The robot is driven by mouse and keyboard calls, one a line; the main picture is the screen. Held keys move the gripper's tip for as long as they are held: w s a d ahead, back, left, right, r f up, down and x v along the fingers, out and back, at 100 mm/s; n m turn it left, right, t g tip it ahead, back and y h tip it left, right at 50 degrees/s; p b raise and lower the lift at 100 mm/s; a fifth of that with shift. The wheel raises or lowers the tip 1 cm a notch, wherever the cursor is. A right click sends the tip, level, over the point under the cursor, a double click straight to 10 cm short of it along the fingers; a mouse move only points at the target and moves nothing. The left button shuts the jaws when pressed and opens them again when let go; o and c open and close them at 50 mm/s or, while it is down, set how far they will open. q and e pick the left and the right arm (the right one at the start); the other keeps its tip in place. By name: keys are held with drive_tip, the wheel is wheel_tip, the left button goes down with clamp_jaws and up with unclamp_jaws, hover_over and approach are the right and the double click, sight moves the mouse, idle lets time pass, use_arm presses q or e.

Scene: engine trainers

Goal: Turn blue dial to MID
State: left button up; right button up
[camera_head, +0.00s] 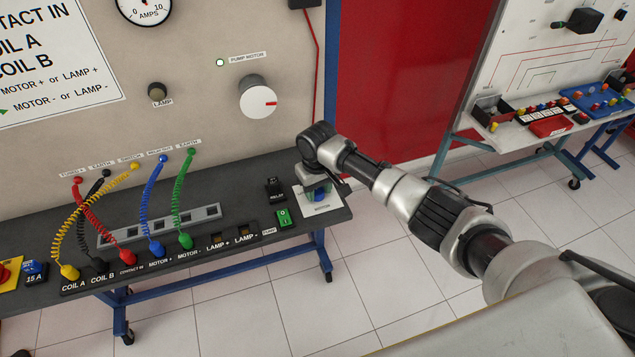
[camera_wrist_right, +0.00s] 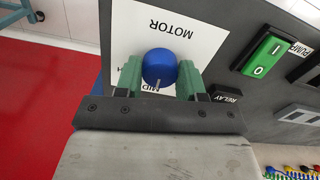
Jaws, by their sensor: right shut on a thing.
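The blue dial (camera_wrist_right: 160,66) sits on a white plate (camera_wrist_right: 120,50) labelled MOTOR, upside down in the right wrist view. My right gripper (camera_wrist_right: 159,76) has its two green fingers on either side of the dial and is shut on it. A pale mark on the dial's edge faces the gripper's palm, close to a partly hidden label that reads MID. The other labels on the plate are hidden or cut off. In the head view my right gripper (camera_head: 318,190) reaches down over the plate at the bench's right end, largely covering the dial. My left gripper is not in view.
A green pump switch (camera_head: 284,217) and a black relay switch (camera_head: 274,188) stand left of the plate. Coiled coloured leads (camera_head: 153,205) run from the upright panel to the bench top (camera_head: 230,185).

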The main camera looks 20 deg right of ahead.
sight(317, 191)
drive_tip(key=shift+m, duration=0.3)
drive_tip(key=o, duration=0.9)
wheel_tip(317, 191, up, 11)
drive_tip(key=shift+w+f+b, duration=0.1)
drive_tip(key=shift+b, duration=0.5)
